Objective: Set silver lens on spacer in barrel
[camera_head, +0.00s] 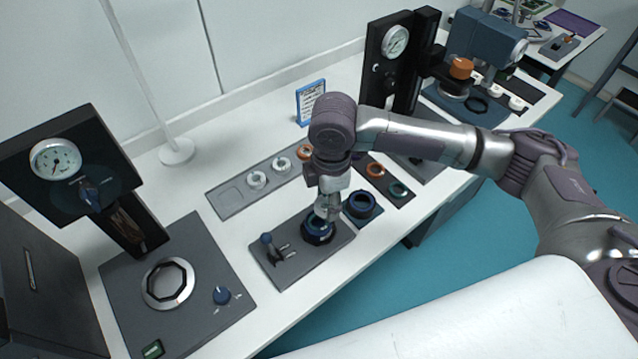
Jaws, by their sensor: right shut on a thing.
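My right gripper (326,213) points down, just above the dark blue barrel (318,234). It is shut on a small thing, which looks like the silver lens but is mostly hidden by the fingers. The barrel stands upright in a grey fixture plate (278,277) with a small blue-knobbed lever. The fingers and wrist hide the inside of the barrel, so I cannot see the spacer. My left gripper is not in view.
A grey tray (226,211) holds silver rings (256,180) and an orange ring (304,152); its left slot is empty. Gauge stations stand left and behind. A blue sign (310,101) stands at the back.

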